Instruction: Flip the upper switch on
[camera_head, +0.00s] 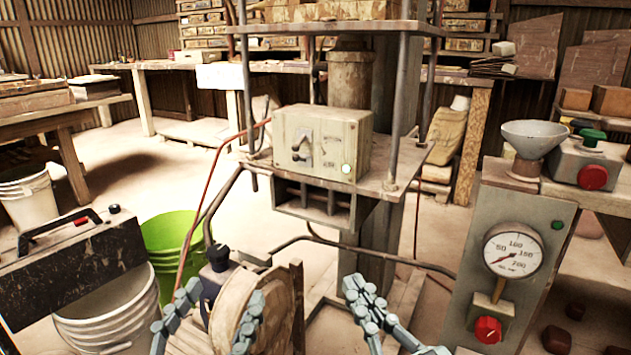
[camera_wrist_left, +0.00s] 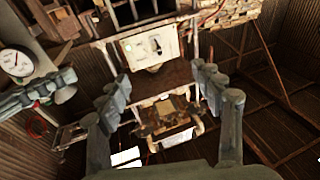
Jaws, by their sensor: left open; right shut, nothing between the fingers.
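A worn cream switch box (camera_head: 325,128) stands on the upper platform of the press. Its front face carries a small dark lever switch (camera_head: 299,146), whose knob appears to hang low, and a pale lit lamp (camera_head: 346,168). In the left wrist view the box (camera_wrist_left: 135,50) and lever (camera_wrist_left: 156,45) are rotated, beyond my fingertips. My left gripper (camera_head: 225,292) is open and empty, below and in front of the box, apart from it; both fingers show in the left wrist view (camera_wrist_left: 160,75). My right gripper (camera_head: 353,288) is shut and empty, low, right of the left one.
Metal posts (camera_head: 398,100) flank the box, and a bent rail (camera_head: 370,255) runs below it. A round wooden wheel (camera_head: 238,310) is beside my left gripper. A gauge panel (camera_head: 512,258) with a red knob (camera_head: 488,329) stands right. A green bucket (camera_head: 172,240) is left.

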